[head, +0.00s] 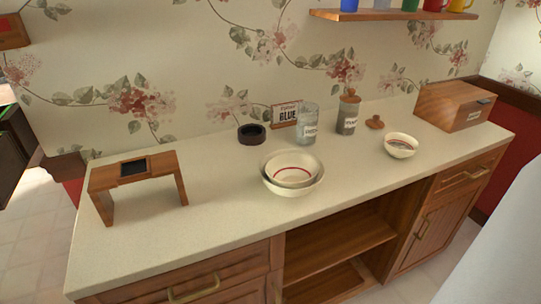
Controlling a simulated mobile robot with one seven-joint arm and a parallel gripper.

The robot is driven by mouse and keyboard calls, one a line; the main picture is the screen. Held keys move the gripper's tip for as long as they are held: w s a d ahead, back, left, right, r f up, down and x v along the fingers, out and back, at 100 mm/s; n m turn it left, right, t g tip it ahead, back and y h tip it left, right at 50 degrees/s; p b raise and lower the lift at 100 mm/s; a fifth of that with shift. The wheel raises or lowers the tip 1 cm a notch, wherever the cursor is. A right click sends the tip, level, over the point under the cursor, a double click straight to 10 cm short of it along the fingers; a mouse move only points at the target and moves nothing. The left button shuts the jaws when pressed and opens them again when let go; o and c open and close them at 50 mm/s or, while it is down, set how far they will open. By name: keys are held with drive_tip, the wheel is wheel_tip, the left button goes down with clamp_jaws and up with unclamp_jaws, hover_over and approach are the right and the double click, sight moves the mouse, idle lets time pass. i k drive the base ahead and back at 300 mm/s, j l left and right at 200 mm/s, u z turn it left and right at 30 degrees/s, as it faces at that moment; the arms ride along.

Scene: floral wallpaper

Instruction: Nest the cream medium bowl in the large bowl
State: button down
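A large cream bowl (291,190) stands on the counter at the middle of the head view. Another cream bowl (290,168) with a red ring inside appears to sit within it, its rim slightly above and behind the large bowl's rim. Whether it is fully seated cannot be told. A smaller-looking cream bowl (400,151) with a dark reddish line inside stands apart to the right, near the wooden box. Which of these two is the medium bowl is not certain. My gripper is not in view.
The counter (230,215) is clear in front and left of the bowls. A small wooden stand (105,179), dark round dish (251,134), sign (285,114), glass jar (308,130), lidded jar (347,117), wooden lid (375,122) and wooden box (450,108) surround them. A mug shelf (395,14) hangs above.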

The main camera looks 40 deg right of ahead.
sight(289, 171)
drive_tip(key=i+z, duration=0.2)
drive_tip(key=z, duration=1.4)
drive_tip(key=i, duration=0.5)
